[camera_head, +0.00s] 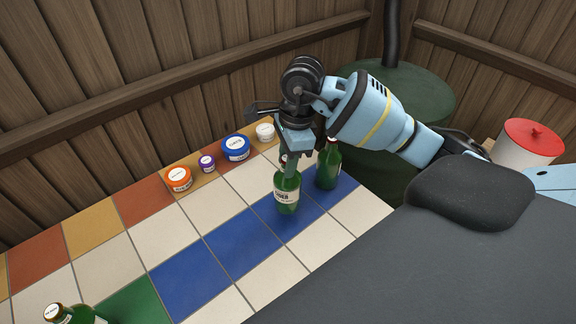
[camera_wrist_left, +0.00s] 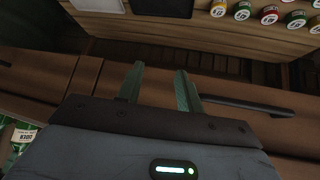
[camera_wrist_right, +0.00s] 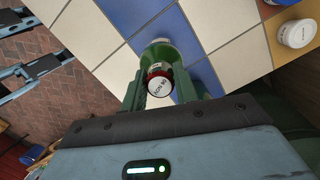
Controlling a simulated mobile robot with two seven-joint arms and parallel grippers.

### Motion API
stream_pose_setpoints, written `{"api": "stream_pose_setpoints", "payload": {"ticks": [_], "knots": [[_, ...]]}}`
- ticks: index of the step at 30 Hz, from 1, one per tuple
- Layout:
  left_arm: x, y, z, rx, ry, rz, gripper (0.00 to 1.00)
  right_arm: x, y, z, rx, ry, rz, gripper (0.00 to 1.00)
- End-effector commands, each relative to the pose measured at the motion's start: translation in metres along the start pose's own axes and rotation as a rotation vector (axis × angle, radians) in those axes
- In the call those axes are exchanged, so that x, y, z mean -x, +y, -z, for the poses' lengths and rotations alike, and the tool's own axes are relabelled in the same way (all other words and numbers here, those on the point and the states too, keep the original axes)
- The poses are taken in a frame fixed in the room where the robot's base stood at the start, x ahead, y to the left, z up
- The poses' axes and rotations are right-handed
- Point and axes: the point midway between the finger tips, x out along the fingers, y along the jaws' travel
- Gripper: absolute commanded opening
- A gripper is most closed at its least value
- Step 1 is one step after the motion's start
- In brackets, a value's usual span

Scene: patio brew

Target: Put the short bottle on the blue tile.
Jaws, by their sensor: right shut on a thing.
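A green bottle (camera_head: 287,192) with a pale label is held between the fingers of my right gripper (camera_head: 288,170), over a blue tile (camera_head: 240,250) row on the tiled counter. I cannot tell if its base touches the tile. In the right wrist view its capped top (camera_wrist_right: 158,82) sits between the fingers. A second green bottle (camera_head: 328,166) stands just right of it on the blue row. A third green bottle (camera_head: 78,314) is cut off at the lower left. In the left wrist view my left gripper (camera_wrist_left: 158,88) is open and empty, its fingers apart.
Several small jars line the far side, including an orange one (camera_head: 179,179), a blue one (camera_head: 236,148) and a white one (camera_head: 265,131). Wooden walls rise behind. A dark green barrel (camera_head: 415,90) and a red-lidded white container (camera_head: 528,148) stand right. Middle tiles are clear.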

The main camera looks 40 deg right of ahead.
Motion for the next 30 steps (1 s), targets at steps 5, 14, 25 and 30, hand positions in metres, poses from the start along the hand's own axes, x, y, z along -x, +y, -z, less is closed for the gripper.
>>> {"api": "stream_pose_setpoints", "payload": {"ticks": [5, 14, 25, 30], "knots": [[0.0, 0.0, 0.001, -0.001, 0.001, 0.0, 0.36, 0.001, -0.005, 0.001, 0.0, -0.001, 0.003, 0.0], [0.0, 0.0, 0.001, -0.001, 0.002, 0.0, 0.36, 0.001, -0.013, 0.004, -0.002, -0.001, 0.003, 0.0], [0.002, -0.001, 0.007, -0.003, 0.012, 0.001, 0.36, -0.033, -0.013, 0.009, 0.0, -0.001, 0.002, 0.0], [0.002, -0.001, 0.006, -0.003, 0.01, 0.001, 0.36, -0.034, -0.013, 0.009, 0.001, -0.001, 0.004, 0.0]]}}
